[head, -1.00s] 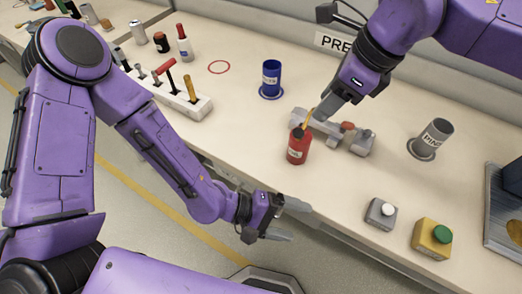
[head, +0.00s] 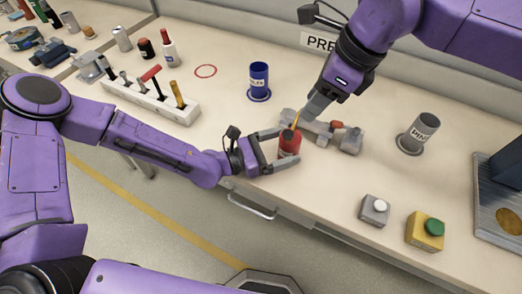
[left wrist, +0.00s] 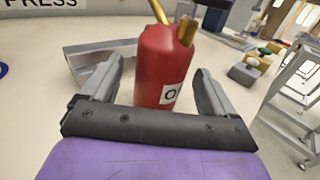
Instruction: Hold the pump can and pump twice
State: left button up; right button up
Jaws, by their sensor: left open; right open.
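The red pump can (head: 288,145) stands upright on the bench near the front edge, with a dark top and a thin yellow-brass part rising from it. My left gripper (head: 287,149) is open, with one finger on each side of the can. In the left wrist view the can (left wrist: 163,65) stands between the two fingers, with a gap showing on each side and part of a label visible. My right gripper (head: 304,117) is open above and behind the can, by the brass part. Whether it touches that part is unclear.
A grey fixture (head: 350,139) with a red piece lies just behind the can. A blue cup (head: 259,80) and a grey cup (head: 418,132) stand farther off. A grey button box (head: 374,210) and a yellow button box (head: 425,231) sit at right. A tool rack (head: 150,101) is left.

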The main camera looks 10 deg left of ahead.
pick_arm(q)
jog(key=shift+x, duration=1.3)
jog(key=c, duration=1.2)
pick_arm(e)
grip_shut()
dwell(0.6)
